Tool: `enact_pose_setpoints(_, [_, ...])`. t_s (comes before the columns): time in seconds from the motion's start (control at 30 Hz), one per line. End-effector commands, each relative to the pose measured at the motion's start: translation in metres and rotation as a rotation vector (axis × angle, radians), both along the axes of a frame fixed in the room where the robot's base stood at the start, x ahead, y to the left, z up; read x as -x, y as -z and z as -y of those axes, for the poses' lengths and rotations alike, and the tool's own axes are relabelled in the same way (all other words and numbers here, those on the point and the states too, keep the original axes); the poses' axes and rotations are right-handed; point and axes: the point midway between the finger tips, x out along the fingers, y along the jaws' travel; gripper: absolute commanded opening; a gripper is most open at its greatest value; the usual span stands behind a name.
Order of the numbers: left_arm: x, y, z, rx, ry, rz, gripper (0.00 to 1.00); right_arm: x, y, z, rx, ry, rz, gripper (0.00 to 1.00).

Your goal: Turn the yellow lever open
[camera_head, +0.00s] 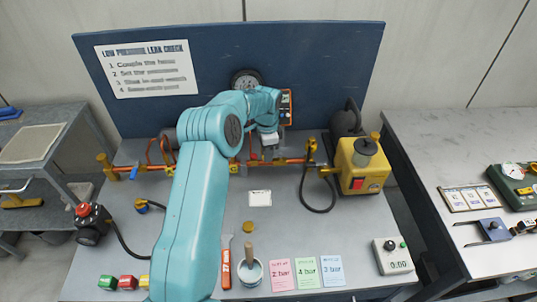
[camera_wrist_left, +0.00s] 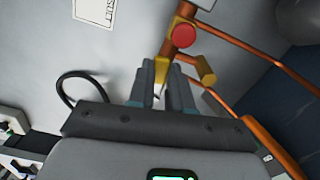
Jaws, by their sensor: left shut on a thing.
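A copper pipe line with brass fittings runs across the back of the bench in the head view. My left arm reaches over the bench, and its gripper (camera_head: 268,152) is down at the middle of this pipe. In the left wrist view my left gripper (camera_wrist_left: 164,82) is shut on a yellow lever (camera_wrist_left: 163,69), just below a red round knob (camera_wrist_left: 185,37). The fingers hide part of the lever. In the head view my arm and gripper hide this part of the pipe, so the lever's angle is hard to tell. My right gripper is not in view.
A yellow machine (camera_head: 362,168) with a black hose stands right of the pipe. A blue board (camera_head: 330,60) rises behind. Pink, green and blue cards, an orange-handled tool (camera_head: 226,268), a cup with a brush and a grey meter (camera_head: 393,255) lie in front. Side tables flank the bench.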

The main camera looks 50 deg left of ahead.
Motion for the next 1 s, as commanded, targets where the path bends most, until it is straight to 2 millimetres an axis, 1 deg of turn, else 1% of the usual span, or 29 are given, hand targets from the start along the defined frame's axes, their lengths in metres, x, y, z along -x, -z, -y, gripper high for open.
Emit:
enact_pose_setpoints(0.03, [-0.0017,-0.0043,-0.0039,-0.007,0.021,0.007,0.00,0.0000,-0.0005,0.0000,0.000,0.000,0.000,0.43])
enact_pose_setpoints(0.33, [-0.0044,-0.0047,-0.0079,-0.008,0.121,0.010,0.00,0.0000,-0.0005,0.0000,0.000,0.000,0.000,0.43])
enact_pose_setpoints(0.83, [-0.0051,-0.0054,-0.0090,-0.010,0.138,0.011,0.00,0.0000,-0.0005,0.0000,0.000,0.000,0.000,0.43])
enact_pose_setpoints(0.87, [-0.0051,-0.0054,-0.0090,-0.010,0.138,0.011,0.22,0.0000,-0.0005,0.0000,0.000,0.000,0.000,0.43])
enact_pose_setpoints(0.9, [-0.0051,-0.0055,-0.0091,-0.010,0.137,0.011,0.35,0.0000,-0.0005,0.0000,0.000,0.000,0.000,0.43])
enact_pose_setpoints(0.93, [-0.0051,-0.0053,-0.0090,-0.010,0.138,0.011,0.45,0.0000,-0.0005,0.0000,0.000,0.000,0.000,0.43])
enact_pose_setpoints(1.0, [-0.0048,-0.0043,-0.0083,-0.008,0.138,0.008,0.45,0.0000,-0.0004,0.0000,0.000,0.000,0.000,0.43])
